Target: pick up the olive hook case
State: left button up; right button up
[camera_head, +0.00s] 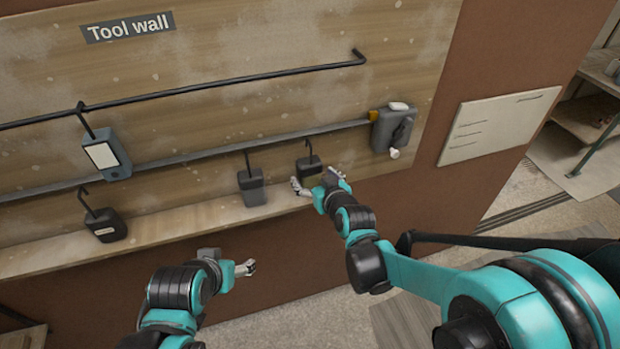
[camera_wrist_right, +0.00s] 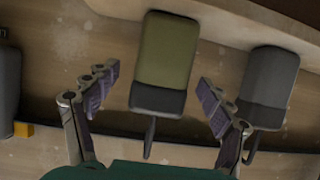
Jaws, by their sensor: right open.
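The olive hook case (camera_head: 309,168) hangs by its hook from the lower rail on the tool wall, partly behind my right gripper in the head view. In the right wrist view the olive case (camera_wrist_right: 165,55) shows upside down, its dark end and hook pointing down. My right gripper (camera_head: 318,190) is open in front of it. In the wrist view its fingers (camera_wrist_right: 156,92) stand on either side of the case, with gaps on both sides. My left gripper (camera_head: 246,268) is low in front of the wall, away from the cases; its finger opening is unclear.
A grey hook case (camera_head: 252,188) hangs close to the left of the olive one. A black case (camera_head: 105,225) and a blue-grey case with a white label (camera_head: 106,156) hang further left. A grey box (camera_head: 391,130) is mounted right. A ledge (camera_head: 170,230) runs below.

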aim_at(308, 174)
jog(key=b+x, duration=0.1)
jog(key=x, duration=0.3)
jog(key=shift+a+f, duration=0.1)
jog(key=shift+f, duration=0.15)
jog(key=shift+s, duration=0.1)
jog(key=c, duration=1.4)
jog(key=shift+r, duration=0.1)
